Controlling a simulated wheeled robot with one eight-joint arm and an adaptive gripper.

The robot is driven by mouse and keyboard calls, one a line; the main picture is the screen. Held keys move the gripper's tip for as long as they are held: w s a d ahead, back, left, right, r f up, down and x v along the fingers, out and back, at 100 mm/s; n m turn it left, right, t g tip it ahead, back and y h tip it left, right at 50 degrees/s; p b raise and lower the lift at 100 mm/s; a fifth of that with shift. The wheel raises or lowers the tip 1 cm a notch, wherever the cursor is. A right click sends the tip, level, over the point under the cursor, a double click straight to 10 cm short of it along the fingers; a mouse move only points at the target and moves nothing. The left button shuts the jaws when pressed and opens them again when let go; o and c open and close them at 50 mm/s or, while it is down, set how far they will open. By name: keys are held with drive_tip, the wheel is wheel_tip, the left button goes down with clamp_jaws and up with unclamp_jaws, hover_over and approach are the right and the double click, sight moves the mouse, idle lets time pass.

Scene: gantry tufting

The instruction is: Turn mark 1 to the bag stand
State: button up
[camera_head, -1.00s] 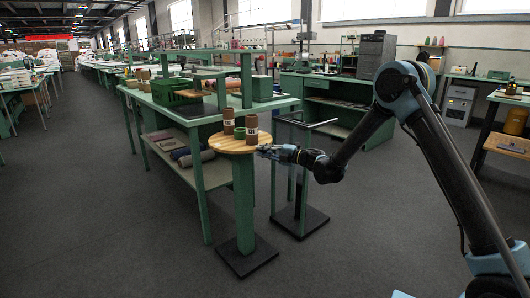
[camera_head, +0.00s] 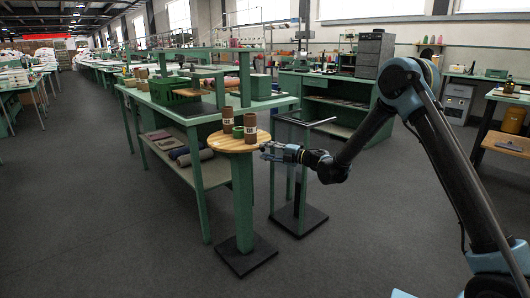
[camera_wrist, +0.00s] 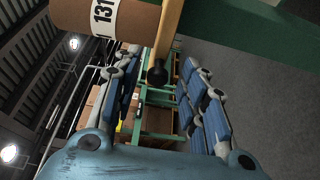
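Two brown tubes, a left one (camera_head: 227,120) and a right one (camera_head: 250,126), stand upright with pale labels on the round wooden top (camera_head: 232,146) of a green pedestal. A small green ring-like item (camera_head: 238,132) sits between them. My gripper (camera_head: 268,150) is at the top's right edge, below the right tube in the picture. The green frame stand (camera_head: 297,175), possibly the bag stand, is right of the pedestal. I cannot tell which item is mark 1.
A green workbench (camera_head: 190,112) with a green crate (camera_head: 172,91) stands behind the pedestal, rolls on its lower shelf. Another green bench (camera_head: 335,95) stands behind the frame stand. The grey floor (camera_head: 100,230) at the left front is clear.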

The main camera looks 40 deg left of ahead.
drive_tip(key=w+d, duration=0.1)
drive_tip(key=d, duration=0.9)
drive_tip(key=shift+w, duration=0.35)
drive_tip(key=shift+d, duration=0.1)
